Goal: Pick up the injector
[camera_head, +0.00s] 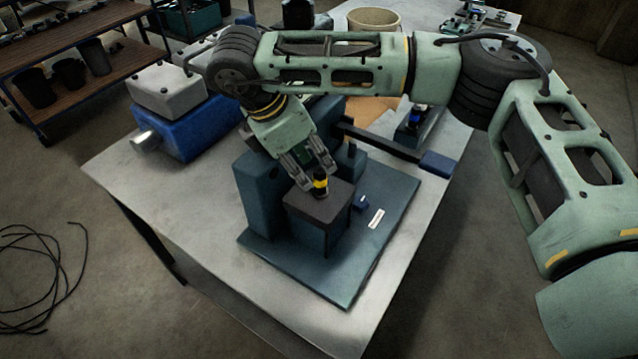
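The injector (320,184), a small upright piece with a yellow band and black ends, stands at the top of a dark block on the blue-grey fixture (345,285). My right gripper (319,177) reaches down from above, with its fingertips on either side of the injector. I cannot tell whether the fingers touch it or stand slightly apart. The injector's lower end is hidden in or behind the block top. My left gripper is not in view.
The fixture stands on a grey metal table (150,185). A blue box with a grey top (185,125) is at the back left. A dark bar with a blue end (440,163) sticks out right. A beige bucket (374,20) is behind. Cable (40,270) lies on the floor.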

